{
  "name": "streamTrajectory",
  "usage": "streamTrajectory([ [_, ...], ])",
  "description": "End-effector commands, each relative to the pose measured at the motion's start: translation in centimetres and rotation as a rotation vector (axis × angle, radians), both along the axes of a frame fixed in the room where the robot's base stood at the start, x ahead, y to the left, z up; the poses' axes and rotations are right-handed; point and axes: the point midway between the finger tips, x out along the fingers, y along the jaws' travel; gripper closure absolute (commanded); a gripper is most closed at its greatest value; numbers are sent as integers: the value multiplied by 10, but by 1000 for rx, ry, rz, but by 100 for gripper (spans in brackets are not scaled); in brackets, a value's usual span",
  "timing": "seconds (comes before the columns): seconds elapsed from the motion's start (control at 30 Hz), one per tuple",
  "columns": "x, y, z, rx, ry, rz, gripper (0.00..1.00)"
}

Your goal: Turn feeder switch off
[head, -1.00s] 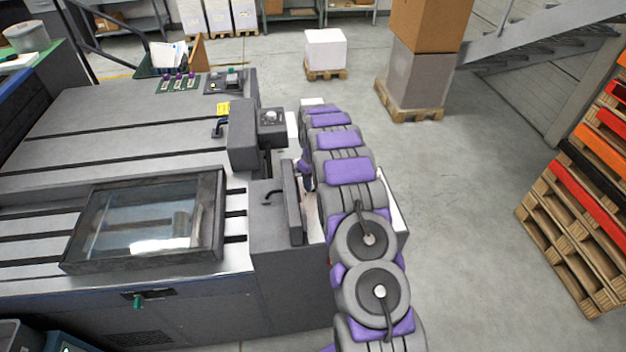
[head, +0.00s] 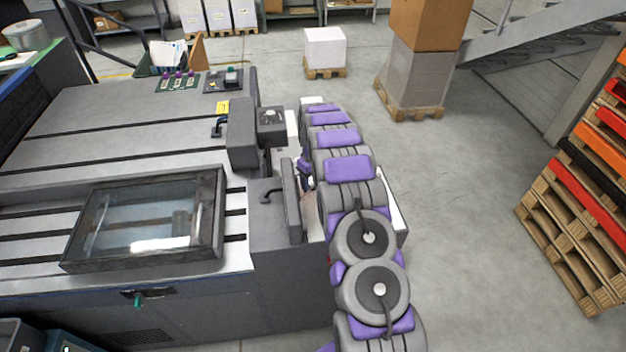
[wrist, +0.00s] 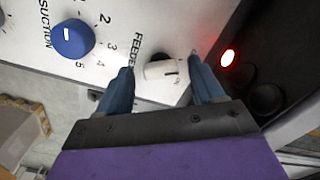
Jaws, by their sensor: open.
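My gripper (wrist: 163,78) is open, with one blue-grey finger on each side of the knob. I cannot tell whether either finger touches it. Fine marks around the knob are too small to read. In the head view my arm reaches along the machine's right end, and the switch is hidden there.
A blue SUCTION knob (wrist: 72,39) with a number scale sits left of the feeder switch. A red lamp (wrist: 228,57) glows on the dark part at right. The grey machine (head: 130,115) fills the left of the head view. Open floor (head: 470,220) lies right of my arm.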

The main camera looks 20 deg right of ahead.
Motion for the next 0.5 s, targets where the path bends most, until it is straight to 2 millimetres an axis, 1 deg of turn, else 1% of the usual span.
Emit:
streamTrajectory([
  [0.13, 0, 0, 4, 0, -1, 0, 33],
  [0.23, 1, 0, 15, -1, -3, 0, 33],
  [0.37, 2, -1, 40, -2, -6, 0, 33],
  [0.5, 1, -1, 70, -1, -3, 0, 33],
])
